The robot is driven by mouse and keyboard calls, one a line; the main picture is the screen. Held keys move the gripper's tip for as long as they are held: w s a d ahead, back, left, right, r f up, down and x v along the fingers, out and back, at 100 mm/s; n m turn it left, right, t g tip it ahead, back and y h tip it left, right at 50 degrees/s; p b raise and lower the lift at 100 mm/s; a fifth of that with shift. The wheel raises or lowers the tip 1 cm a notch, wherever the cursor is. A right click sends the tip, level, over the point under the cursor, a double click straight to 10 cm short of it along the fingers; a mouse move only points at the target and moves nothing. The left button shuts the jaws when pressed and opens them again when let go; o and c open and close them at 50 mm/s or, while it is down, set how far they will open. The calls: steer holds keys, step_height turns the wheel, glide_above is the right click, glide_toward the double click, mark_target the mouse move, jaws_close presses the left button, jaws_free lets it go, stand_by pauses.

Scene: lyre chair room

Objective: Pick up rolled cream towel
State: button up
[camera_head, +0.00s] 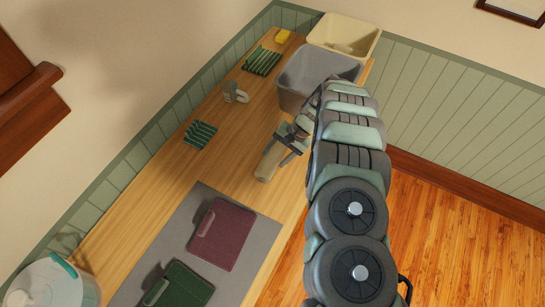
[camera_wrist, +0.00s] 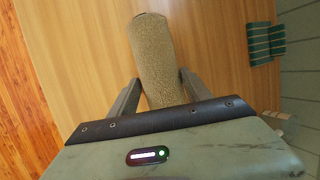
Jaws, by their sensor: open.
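The rolled cream towel (camera_head: 267,165) lies on the wooden counter in the head view, close to the counter's right edge. In the wrist view the towel (camera_wrist: 153,50) looks tan and textured, and its near end passes between my fingers and under the gripper body. My gripper (camera_head: 287,143) is open over the towel's upper end in the head view. In the wrist view my gripper (camera_wrist: 158,88) has one finger on each side of the towel, with a small gap visible at least on the left. The towel's near end is hidden by the gripper body.
A grey bin (camera_head: 310,68) and a cream bin (camera_head: 345,32) stand at the counter's far end. Green striped cloths (camera_head: 201,134) (camera_head: 262,61), a small grey-green object (camera_head: 236,93) and a yellow block (camera_head: 283,36) lie left. A grey mat (camera_head: 262,240) holds maroon (camera_head: 222,234) and green (camera_head: 180,288) boards.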

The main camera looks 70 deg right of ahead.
steer(key=shift+w+f, duration=0.15)
steer(key=shift+f, duration=0.05)
steer(key=shift+c, duration=0.5)
steer(key=c, duration=1.1)
steer(key=shift+r, duration=0.1)
